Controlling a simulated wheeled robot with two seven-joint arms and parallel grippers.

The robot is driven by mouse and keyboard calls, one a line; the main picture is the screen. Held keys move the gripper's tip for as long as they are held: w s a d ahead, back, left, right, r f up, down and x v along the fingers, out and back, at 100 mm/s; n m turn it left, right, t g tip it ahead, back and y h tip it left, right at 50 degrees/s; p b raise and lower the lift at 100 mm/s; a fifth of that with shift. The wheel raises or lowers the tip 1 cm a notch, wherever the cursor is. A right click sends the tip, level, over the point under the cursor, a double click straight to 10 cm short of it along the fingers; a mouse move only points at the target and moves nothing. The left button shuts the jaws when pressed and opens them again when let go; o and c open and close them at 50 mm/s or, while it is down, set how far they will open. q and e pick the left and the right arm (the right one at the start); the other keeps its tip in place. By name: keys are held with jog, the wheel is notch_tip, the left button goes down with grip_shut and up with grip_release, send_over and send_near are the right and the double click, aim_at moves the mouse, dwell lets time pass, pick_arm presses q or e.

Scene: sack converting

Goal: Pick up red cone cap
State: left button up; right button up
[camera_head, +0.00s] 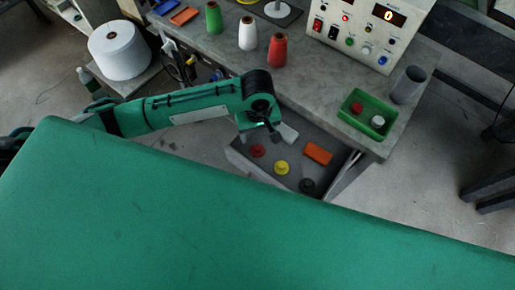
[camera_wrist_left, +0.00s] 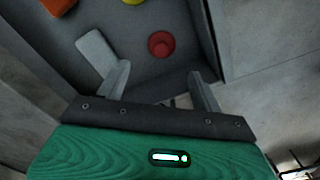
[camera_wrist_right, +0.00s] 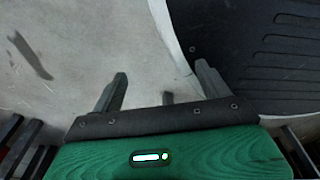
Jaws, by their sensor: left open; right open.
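A small round red cone cap (camera_head: 257,150) lies in an open grey drawer (camera_head: 238,158) under the bench. In the left wrist view the red cap (camera_wrist_left: 161,44) lies on the drawer floor, ahead of the fingertips and near the side wall. My left gripper (camera_head: 262,137) is open and empty, over the drawer's edge near the red cap; the left wrist view shows its two fingers (camera_wrist_left: 160,72) apart. A red piece (camera_head: 357,108) also lies in a green tray on the bench. My right gripper (camera_wrist_right: 160,75) is open and empty over the floor, outside the head view.
The green tray (camera_head: 378,132), a grey cup (camera_head: 408,85), thread cones and a control box (camera_head: 345,30) stand on the bench.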

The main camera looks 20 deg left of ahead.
aim_at(257, 145)
pick_arm(q)
notch_tip(257, 145, down, 8)
jog(key=shift+a, duration=0.1)
jog(key=c, duration=1)
jog(key=shift+r, duration=0.15)
jog(key=shift+c, duration=0.3)
